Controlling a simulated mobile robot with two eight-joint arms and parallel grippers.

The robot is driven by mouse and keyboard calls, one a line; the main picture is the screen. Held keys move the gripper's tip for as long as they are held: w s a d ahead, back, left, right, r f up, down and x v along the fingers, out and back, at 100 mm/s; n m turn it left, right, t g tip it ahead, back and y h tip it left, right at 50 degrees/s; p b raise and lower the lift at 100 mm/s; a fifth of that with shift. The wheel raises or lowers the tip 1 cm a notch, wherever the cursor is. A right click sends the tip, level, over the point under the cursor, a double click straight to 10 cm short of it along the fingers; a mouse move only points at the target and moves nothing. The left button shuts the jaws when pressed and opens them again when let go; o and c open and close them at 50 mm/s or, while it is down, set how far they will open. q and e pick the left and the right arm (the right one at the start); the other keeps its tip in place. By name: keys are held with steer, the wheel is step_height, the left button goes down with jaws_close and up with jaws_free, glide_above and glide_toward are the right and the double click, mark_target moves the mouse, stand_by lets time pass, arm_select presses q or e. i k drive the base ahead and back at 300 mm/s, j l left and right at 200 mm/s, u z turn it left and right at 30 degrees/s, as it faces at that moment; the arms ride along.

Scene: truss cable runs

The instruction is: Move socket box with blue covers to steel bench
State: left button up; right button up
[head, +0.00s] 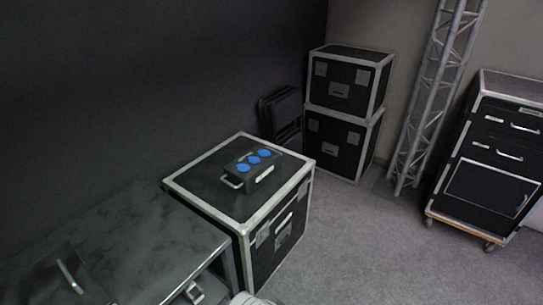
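The socket box with blue covers (251,170) is a small dark box with three round blue covers on top and a metal handle at its front left. It sits on the lid of a black flight case (215,187) with silver edges. The steel bench (150,235) stands at the lower left, close to the near left side of that case. Its grey top is mostly bare.
Two stacked cases (340,110), a lattice truss (432,95) and a wheeled drawer case (495,150) stand behind. Grey carpet (370,245) is clear at right.

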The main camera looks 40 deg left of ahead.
mark_target(154, 234)
steer(key=i+u, duration=0.15)
steer(key=i, duration=0.35)
steer(key=i+l+u, duration=0.1)
steer(key=i, duration=0.45)
steer(key=i+l+u, duration=0.15)
steer(key=i, duration=0.35)
steer(key=i+u, duration=0.15)
steer(key=u, duration=0.25)
steer(key=i+u, duration=0.15)
steer(key=u, duration=0.25)
steer(key=i+u, duration=0.15)
steer(key=u, duration=0.25)
steer(key=i+l+u, duration=0.1)
steer(key=u, duration=0.3)
steer(key=i+u, duration=0.2)
steer(key=u, duration=0.2)
steer(key=i+l+u, duration=0.2)
steer(key=u, duration=0.2)
